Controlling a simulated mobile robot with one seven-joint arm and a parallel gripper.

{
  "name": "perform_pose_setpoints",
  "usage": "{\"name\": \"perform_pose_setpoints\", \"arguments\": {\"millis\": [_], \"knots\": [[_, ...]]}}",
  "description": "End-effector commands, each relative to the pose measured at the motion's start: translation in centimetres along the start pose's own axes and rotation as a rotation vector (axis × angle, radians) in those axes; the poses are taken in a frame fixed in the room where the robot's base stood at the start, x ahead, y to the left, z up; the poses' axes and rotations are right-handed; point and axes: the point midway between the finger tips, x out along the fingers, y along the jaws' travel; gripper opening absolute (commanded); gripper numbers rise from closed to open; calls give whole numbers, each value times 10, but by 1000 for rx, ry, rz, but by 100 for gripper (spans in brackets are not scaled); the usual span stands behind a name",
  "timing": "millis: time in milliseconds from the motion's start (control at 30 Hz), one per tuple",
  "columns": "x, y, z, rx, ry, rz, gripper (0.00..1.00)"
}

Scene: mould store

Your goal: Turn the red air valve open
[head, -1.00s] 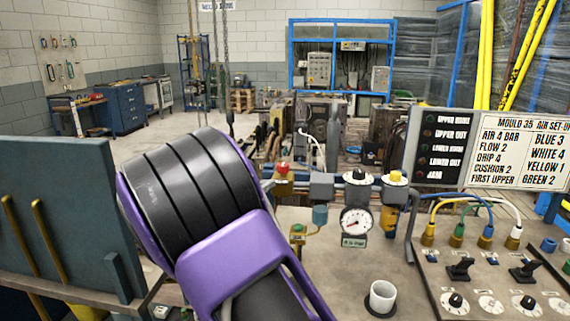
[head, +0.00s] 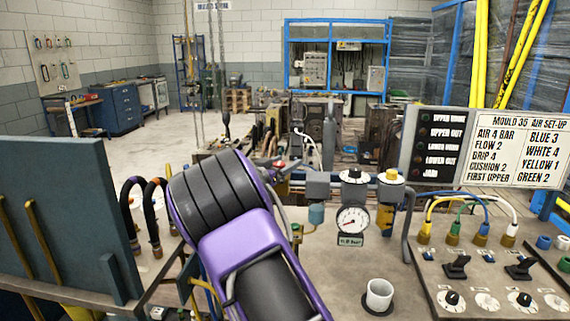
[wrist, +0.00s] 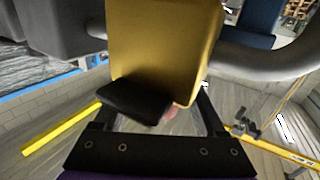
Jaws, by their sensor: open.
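The red air valve (head: 281,166) shows in the head view as a small patch of red at the left end of the air line, just past my purple and black arm. The arm hides most of it. In the wrist view my gripper (wrist: 160,118) is open, with its two fingers apart. A yellow-gold block (wrist: 165,45) fills the view ahead of it, with a black piece (wrist: 137,101) at its lower edge. A faint red-pink patch shows low between the fingers, partly hidden. I cannot tell whether the fingers touch the valve.
A pressure gauge (head: 352,220) and a white cup (head: 379,295) stand right of my arm. A switch panel (head: 490,285) with coloured hoses is at the right, below the set-up sign (head: 516,137). A dark upright panel (head: 70,215) and black and orange hoses (head: 155,200) are at the left.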

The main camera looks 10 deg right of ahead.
Motion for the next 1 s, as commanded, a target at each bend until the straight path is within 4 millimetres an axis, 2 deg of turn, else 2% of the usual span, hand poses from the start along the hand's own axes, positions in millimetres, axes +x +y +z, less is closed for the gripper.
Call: {"name": "perform_pose_setpoints", "arguments": {"millis": [133,533,1000], "knots": [[0,0,0,0,0,0,73],[0,0,0,0,0,0,1],[0,-1,4,0,1,-77,0]]}}
